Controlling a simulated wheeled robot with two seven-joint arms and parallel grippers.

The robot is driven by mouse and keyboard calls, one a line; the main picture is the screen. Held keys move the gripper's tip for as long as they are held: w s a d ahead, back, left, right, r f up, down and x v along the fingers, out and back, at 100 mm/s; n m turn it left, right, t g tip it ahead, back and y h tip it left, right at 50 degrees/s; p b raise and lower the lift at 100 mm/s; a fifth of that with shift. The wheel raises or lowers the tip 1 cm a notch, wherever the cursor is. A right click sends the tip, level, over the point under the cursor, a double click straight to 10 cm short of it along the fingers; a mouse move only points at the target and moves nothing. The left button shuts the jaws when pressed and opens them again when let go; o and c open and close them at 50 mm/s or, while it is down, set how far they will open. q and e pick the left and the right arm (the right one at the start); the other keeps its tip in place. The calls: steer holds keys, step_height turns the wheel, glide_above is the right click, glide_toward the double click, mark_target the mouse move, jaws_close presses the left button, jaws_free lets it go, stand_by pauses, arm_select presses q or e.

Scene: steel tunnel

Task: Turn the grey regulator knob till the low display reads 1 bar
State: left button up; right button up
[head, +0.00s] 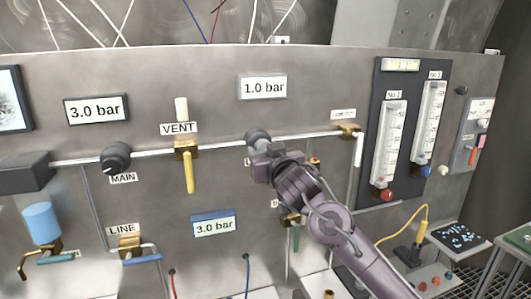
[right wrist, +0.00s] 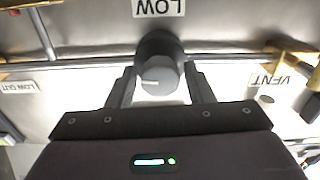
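The grey regulator knob (head: 257,136) sits on the pipe below the white display (head: 263,87), which reads 1.0 bar. In the right wrist view the knob (right wrist: 160,62) shows a pale pointer mark on its face, and a LOW label (right wrist: 158,8) appears upside down beyond it. My right gripper (head: 262,158) is at the knob. Its fingers (right wrist: 160,76) stand apart, one on either side of the knob, with narrow gaps seeming to show; contact cannot be made out. My left gripper is not in view.
A MAIN knob (head: 115,158) and a 3.0 bar display (head: 96,109) are to the left. The yellow VENT lever (head: 188,170) hangs near my right gripper. A blue-framed display (head: 213,225) reads 3.0 bar. Flow tubes (head: 410,130) stand at the right.

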steer(key=shift+o, duration=1)
steer(key=b+v, duration=0.3)
steer(key=v, duration=0.5)
steer(key=shift+w, duration=0.1)
